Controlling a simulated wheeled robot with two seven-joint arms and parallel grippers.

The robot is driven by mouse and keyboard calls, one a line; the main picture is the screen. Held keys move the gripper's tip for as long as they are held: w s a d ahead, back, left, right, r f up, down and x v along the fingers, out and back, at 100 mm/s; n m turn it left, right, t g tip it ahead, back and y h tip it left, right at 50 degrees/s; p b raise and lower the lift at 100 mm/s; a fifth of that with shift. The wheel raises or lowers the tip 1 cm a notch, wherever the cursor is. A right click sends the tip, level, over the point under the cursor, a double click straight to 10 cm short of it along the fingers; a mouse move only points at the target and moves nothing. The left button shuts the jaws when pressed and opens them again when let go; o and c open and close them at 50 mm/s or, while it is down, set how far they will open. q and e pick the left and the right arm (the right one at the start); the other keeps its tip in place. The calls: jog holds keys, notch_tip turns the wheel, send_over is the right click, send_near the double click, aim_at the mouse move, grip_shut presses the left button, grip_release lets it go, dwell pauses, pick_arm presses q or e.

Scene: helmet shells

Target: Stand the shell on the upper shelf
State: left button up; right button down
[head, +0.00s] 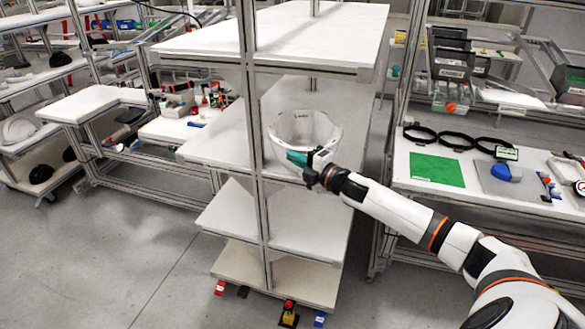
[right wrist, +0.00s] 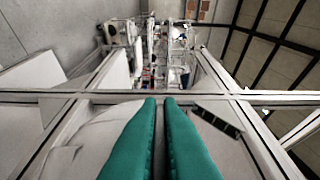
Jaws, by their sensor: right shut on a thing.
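The white helmet shell (head: 305,128) is at the middle board (head: 222,142) of the rack, below the top board (head: 315,30). It looks like an open bowl with its opening facing up. I cannot tell whether it touches the board. My right gripper (head: 296,158) reaches in from the right and is shut on the shell's near side; its green fingers hide part of the wall. In the right wrist view the green fingers (right wrist: 160,105) are close together, with a pale curved surface at lower left, probably the shell (right wrist: 85,145). My left gripper is not in view.
A rack post (head: 252,110) stands just left of the shell. The middle board is otherwise bare. Lower boards (head: 290,225) are empty. At right, a bench holds a green mat (head: 436,169) and black rings (head: 455,140). Another white shell (head: 18,130) sits at far left.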

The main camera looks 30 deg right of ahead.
jog(key=w+d+b, duration=0.1)
jog(key=w+d, duration=0.1)
jog(key=d, duration=0.1)
jog(key=w+d+b, duration=0.1)
jog(key=w+d, duration=0.2)
jog(key=w+d+b, duration=0.1)
jog(key=w+d, duration=0.1)
jog(key=d, duration=0.1)
jog(key=shift+w+d, duration=0.25)
jog(key=shift+d, duration=0.1)
jog(key=w+d+b, duration=0.1)
jog(key=d+b, duration=0.1)
jog(key=b, duration=0.2)
jog(key=w+d+b, duration=0.2)
jog(key=b, duration=0.1)
jog(key=shift+w+d+f+b, duration=0.1)
jog(key=shift+w+d+b, duration=0.15)
jog(key=shift+w+b, duration=0.1)
jog(key=shift+f+b, duration=0.65)
jog(key=shift+f, duration=0.1)
jog(key=shift+s+f+b, duration=0.1)
jog(key=shift+f+b, duration=0.4)
jog(key=shift+f, duration=0.05)
jog(key=c, duration=1.5)
grip_release()
jog(key=shift+r, duration=0.1)
